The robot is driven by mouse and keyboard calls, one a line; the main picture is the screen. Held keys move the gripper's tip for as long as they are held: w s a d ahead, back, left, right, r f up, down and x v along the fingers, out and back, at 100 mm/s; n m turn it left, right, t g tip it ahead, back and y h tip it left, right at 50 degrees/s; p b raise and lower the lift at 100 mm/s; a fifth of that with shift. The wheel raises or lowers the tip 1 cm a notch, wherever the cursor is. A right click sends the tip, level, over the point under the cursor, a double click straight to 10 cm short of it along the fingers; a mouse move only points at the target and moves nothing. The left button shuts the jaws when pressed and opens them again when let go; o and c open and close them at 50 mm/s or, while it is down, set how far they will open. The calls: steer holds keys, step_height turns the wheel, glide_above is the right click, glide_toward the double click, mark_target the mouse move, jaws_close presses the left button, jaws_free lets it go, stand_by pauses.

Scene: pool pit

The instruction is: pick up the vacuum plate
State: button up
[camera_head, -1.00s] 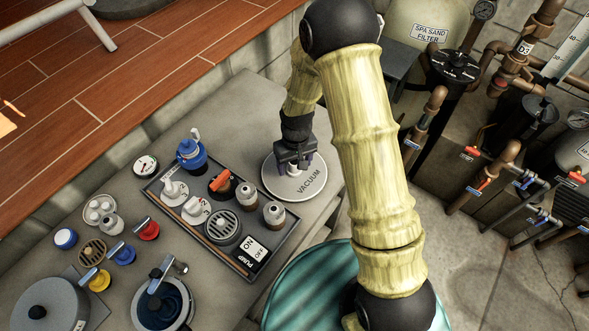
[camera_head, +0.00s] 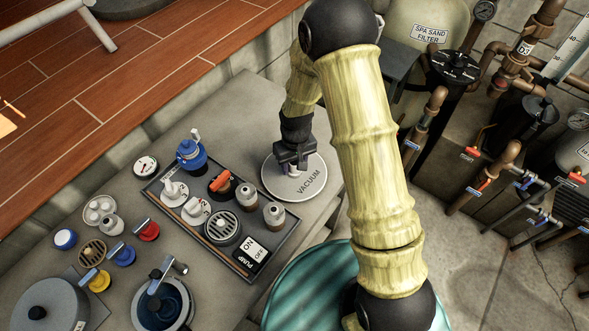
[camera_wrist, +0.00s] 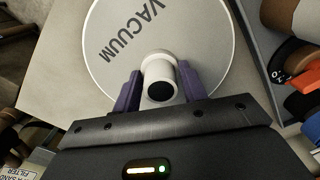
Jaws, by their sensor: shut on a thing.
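The vacuum plate (camera_head: 310,188) is a round, light grey disc lettered VACUUM, with a white upright stub. It lies at the right end of the grey bench, beside the tray. My gripper (camera_head: 294,166) is over it, pointing down. In the wrist view the plate (camera_wrist: 195,35) fills the top middle, and the purple fingers of my gripper (camera_wrist: 160,90) are shut on its white stub (camera_wrist: 158,68), one on each side. The head view does not clearly show any gap under the plate. My gripper hides part of the disc there.
A dark tray (camera_head: 205,240) with valves, fittings and a PUMP ON/OFF sign (camera_head: 252,250) stands close left of the plate. Several coloured valves lie farther left. A teal ribbed lid (camera_head: 310,290) is below the bench edge. Pipes and a spa sand filter (camera_head: 428,35) stand right.

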mark_target(295, 162)
step_height(295, 162, up, 10)
steer(key=shift+r+b, duration=0.1)
steer(key=shift+b, duration=0.85)
